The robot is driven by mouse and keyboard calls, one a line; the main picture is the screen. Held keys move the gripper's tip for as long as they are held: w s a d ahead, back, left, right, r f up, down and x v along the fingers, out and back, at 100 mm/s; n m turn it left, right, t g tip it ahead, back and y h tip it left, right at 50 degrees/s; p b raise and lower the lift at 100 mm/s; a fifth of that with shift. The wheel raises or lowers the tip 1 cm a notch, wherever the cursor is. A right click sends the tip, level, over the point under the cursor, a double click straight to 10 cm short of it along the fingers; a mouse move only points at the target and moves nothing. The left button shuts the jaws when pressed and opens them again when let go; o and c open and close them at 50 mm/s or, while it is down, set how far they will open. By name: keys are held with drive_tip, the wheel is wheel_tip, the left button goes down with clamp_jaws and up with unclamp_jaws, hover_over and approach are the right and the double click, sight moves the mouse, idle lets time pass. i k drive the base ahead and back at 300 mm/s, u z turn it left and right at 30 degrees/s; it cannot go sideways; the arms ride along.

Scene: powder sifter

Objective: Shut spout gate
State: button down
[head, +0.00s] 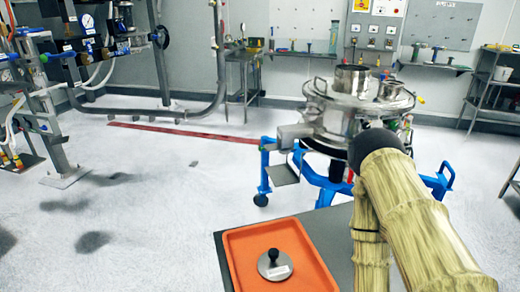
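The powder sifter (352,108) is a round steel machine in the middle right of the head view, standing on a blue wheeled frame (264,170). A grey spout-like outlet (294,131) sticks out of its left side, with a small flat grey plate (284,174) below it. I cannot make out the spout gate clearly or tell whether it is open or shut. My gripper is not visible. A thick arm with a bamboo-like surface and a dark rounded end covers the right foreground and hides the sifter's lower right side.
An orange tray (238,245) on a dark grey table (330,232) holds a steel disc (275,265) with a black knob. A pipe rig (45,110) stands at left. Shelves and a tool panel line the back wall. The floor left of the sifter is mostly clear.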

sight(268, 148)
drive_tip(key=u, duration=0.3)
drive_tip(key=k, duration=0.35)
drive_tip(key=u, duration=1.65)
drive_tip(key=i, duration=1.7)
drive_tip(key=z, duration=1)
drive_tip(key=i, duration=1.15)
drive_tip(key=z, duration=1)
